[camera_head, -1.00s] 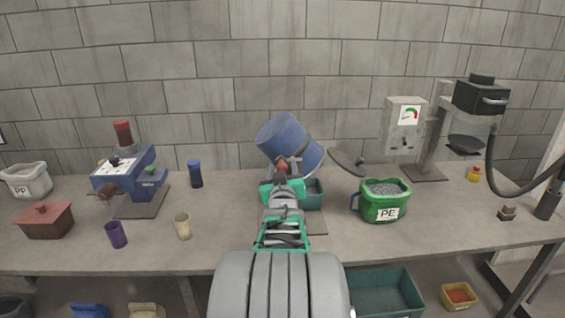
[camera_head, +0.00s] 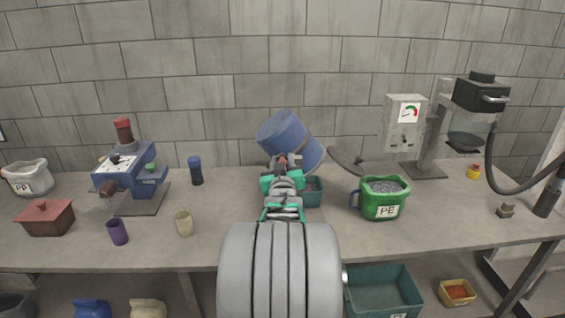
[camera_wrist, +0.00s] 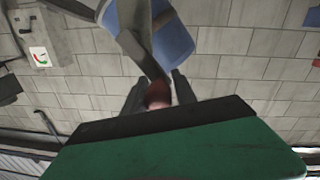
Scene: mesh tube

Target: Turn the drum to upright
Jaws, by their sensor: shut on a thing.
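The blue drum (camera_head: 284,133) is tilted above the middle of the table, with its upper end toward the upper left. Its round dark lid (camera_head: 345,161) stands open at its lower right. My gripper (camera_head: 283,163) is in front of the drum in the head view. In the wrist view, my gripper (camera_wrist: 159,98) is shut on a red knob, and the drum (camera_wrist: 165,40) shows beyond it. My gripper and arm hide the lower part of the drum and much of its mount.
A green tub marked PE (camera_head: 382,198) stands just right of the drum, near the lid. A teal bin (camera_head: 312,191) sits below the drum. A blue machine (camera_head: 130,168) and small cups stand to the left; a grey stand (camera_head: 426,140) is at the right.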

